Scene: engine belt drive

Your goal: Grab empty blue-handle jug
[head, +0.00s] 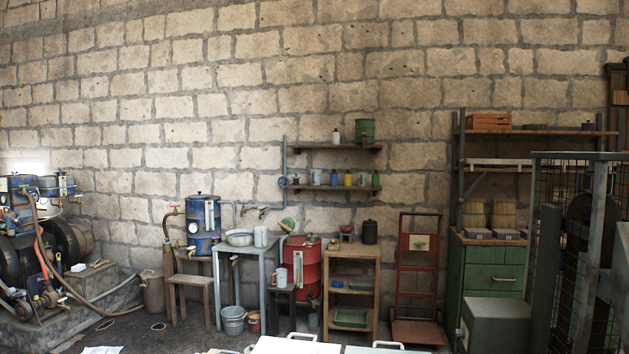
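A pale jug or mug (280,278) stands on a small dark stool in front of the red drum. A second pale cylindrical vessel (261,237) stands on the grey-blue metal table beside a white basin (239,238). Both are small in the head view. I cannot make out a blue handle on either one, nor whether they are empty.
A wooden shelf unit (352,254), a red hand truck (418,275) and green drawers (489,268) stand to the right. Engine machinery and hoses (45,245) fill the left.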

